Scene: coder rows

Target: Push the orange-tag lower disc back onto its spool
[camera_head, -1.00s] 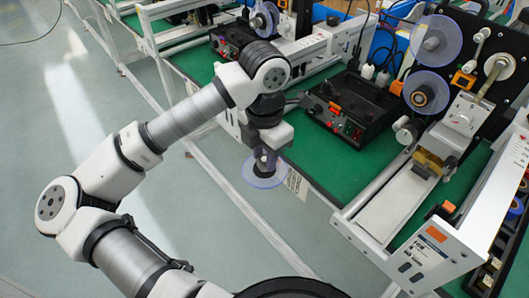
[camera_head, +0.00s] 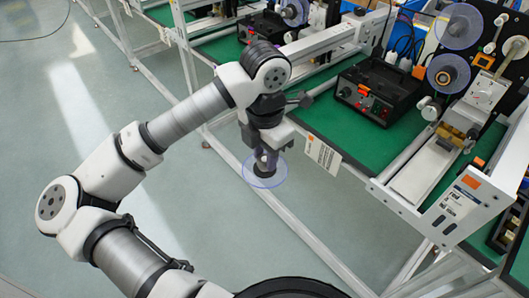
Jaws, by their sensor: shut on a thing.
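My gripper (camera_head: 266,160) points down and is shut on a clear disc with a blue rim (camera_head: 251,180). The disc hangs roughly level in the air, in front of the bench edge and over the floor as seen in the picture. The machine with the orange tag (camera_head: 471,182) stands at the right. On its black upright panel, an upper clear disc (camera_head: 460,27) sits above the lower spool (camera_head: 448,74), which has a dark hub and a bluish round plate around it. I cannot tell whether that plate is in front of or behind the hub. The gripper is well left of and apart from the spool.
The green bench top (camera_head: 350,132) carries a black control box (camera_head: 378,88) with red buttons. A white rail and front panel (camera_head: 455,205) stick out at the right. A paper label (camera_head: 323,155) hangs at the bench edge. The floor (camera_head: 120,100) at left is clear.

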